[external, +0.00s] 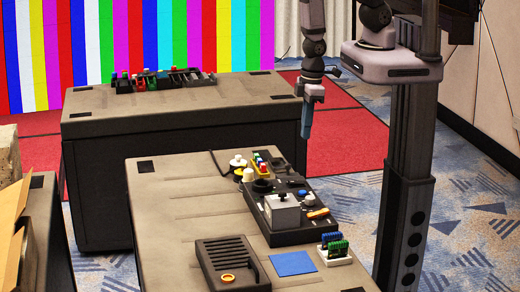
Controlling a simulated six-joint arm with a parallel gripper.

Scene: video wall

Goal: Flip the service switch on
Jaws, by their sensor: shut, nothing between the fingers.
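A black control panel (280,236) lies on the near grey case. It carries a grey box (283,212), an orange piece (318,213), a dark round part (262,185) and small blue and white parts (305,196). I cannot tell which part is the service switch or how it is set; the parts are too small. My gripper (306,134) points down, shut and empty. In the picture it is above and right of the panel's far end, apart from it.
The near case also bears a dark slotted tray (228,256) with a yellow ring, a blue square (292,263), a white rack (336,257) with green and blue pieces, and yellow-and-white parts (240,165). A second case (180,105) stands behind with a loaded rack. My column stands at right.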

